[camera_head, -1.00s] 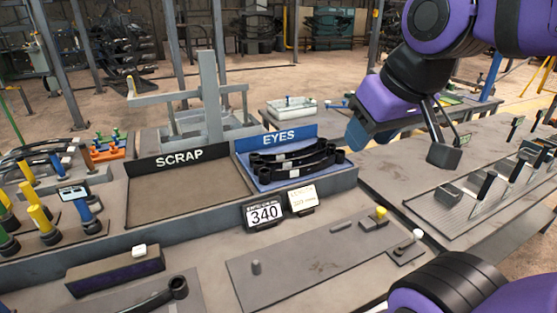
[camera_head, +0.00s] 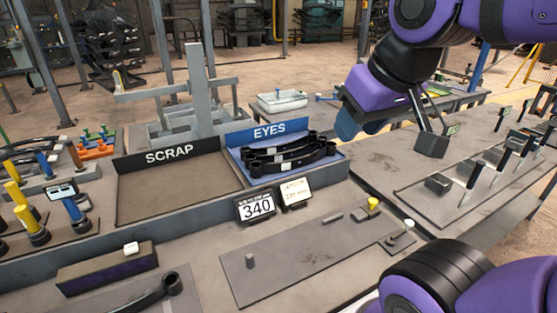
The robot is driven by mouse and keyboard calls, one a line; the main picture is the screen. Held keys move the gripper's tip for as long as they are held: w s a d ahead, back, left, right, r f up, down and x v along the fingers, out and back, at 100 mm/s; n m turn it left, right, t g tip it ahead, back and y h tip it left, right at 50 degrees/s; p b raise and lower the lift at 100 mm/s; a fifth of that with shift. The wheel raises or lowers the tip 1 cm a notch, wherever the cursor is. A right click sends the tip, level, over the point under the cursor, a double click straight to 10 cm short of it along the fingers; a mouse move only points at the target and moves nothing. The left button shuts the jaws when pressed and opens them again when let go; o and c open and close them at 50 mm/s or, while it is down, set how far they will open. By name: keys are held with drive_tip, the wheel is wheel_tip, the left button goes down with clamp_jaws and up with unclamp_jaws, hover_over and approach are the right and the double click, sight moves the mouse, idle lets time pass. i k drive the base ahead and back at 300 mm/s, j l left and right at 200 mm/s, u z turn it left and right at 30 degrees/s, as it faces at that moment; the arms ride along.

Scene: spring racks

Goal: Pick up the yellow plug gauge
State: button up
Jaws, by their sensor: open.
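Yellow upright cylinders stand at the far left of the bench: one (camera_head: 14,193) and another (camera_head: 25,218), each in a dark round base. A small yellow-topped piece (camera_head: 373,203) stands on the flat plate in the middle. I cannot tell for sure which of these is the plug gauge. My gripper (camera_head: 390,136) is open and empty at the upper right, its fingers apart above the bench, far from the left cylinders. It touches none of the yellow things.
The scrap tray (camera_head: 130,207) is empty; the blue eyes tray (camera_head: 238,163) holds dark springs. A blue gauge (camera_head: 74,208) stands beside the yellow cylinders. A slotted rack (camera_head: 438,184) lies right. The tall grey fixture (camera_head: 199,95) rises behind.

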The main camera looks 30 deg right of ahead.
sight(36, 231)
drive_tip(key=k+j+u, duration=0.2)
drive_tip(key=u, duration=0.3)
drive_tip(key=k+j+u, duration=0.1)
drive_tip(key=j+u, duration=0.15)
drive_tip(key=u, duration=0.25)
